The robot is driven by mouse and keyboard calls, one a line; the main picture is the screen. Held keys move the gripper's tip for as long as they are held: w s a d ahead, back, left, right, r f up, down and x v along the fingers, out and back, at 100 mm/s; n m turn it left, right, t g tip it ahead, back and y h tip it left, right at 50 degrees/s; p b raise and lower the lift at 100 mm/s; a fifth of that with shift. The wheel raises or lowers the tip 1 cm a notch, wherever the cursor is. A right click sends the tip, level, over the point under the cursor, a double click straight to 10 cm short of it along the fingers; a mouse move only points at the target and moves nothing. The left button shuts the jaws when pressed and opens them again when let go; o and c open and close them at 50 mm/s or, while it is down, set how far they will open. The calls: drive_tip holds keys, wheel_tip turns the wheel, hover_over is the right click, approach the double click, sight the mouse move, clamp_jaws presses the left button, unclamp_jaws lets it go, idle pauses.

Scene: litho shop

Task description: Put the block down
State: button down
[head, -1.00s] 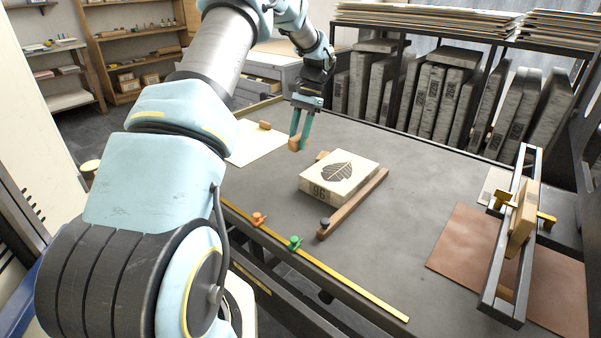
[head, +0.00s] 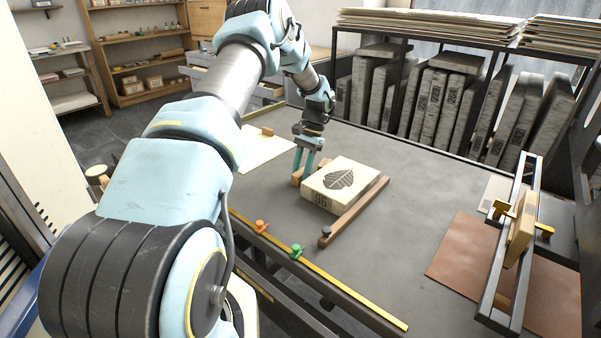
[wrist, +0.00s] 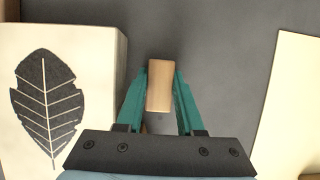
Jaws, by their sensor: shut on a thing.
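A small tan wooden block (wrist: 159,86) is between the two teal fingers of my gripper (wrist: 160,92) in the wrist view, and the fingers are shut on it. In the head view my gripper (head: 304,172) points down close to the grey table, just left of the leaf-printed slab. The block (head: 297,174) shows low at the fingertips there, partly hidden by the fingers. I cannot tell whether its underside touches the table.
The cream slab (head: 341,182) marked 96 has a wooden bar (head: 358,209) along its right side. A pale sheet (head: 258,152) with another wooden block (head: 267,131) lies behind left. Orange (head: 262,227) and green (head: 297,251) pieces sit on the front edge. The table's middle right is clear.

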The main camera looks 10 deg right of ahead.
sight(299, 171)
drive_tip(key=c, duration=0.5)
unclamp_jaws()
drive_tip(key=shift+f, duration=0.1)
drive_tip(key=b+v, duration=0.2)
drive_tip(key=v, duration=0.9)
drive_tip(key=s+a+r+n, duration=0.1)
drive_tip(key=s+a+r, duration=0.1)
drive_tip(key=a+r, duration=0.15)
drive_tip(key=s+a+n+t+h, duration=0.1)
drive_tip(key=s+a+n, duration=0.1)
drive_tip(key=s+a, duration=0.3)
drive_tip(key=s+a+n+t+h, duration=0.1)
drive_tip(key=s+a+n+t, duration=0.1)
drive_tip(key=s+a, duration=0.4)
drive_tip(key=s+a+n+t+h, duration=0.1)
drive_tip(key=s+a+n, duration=0.2)
drive_tip(key=s, duration=1.1)
drive_tip(key=shift+a+r+h, duration=0.1)
drive_tip(key=shift+a+h, duration=0.2)
drive_tip(key=shift+a, duration=1.35)
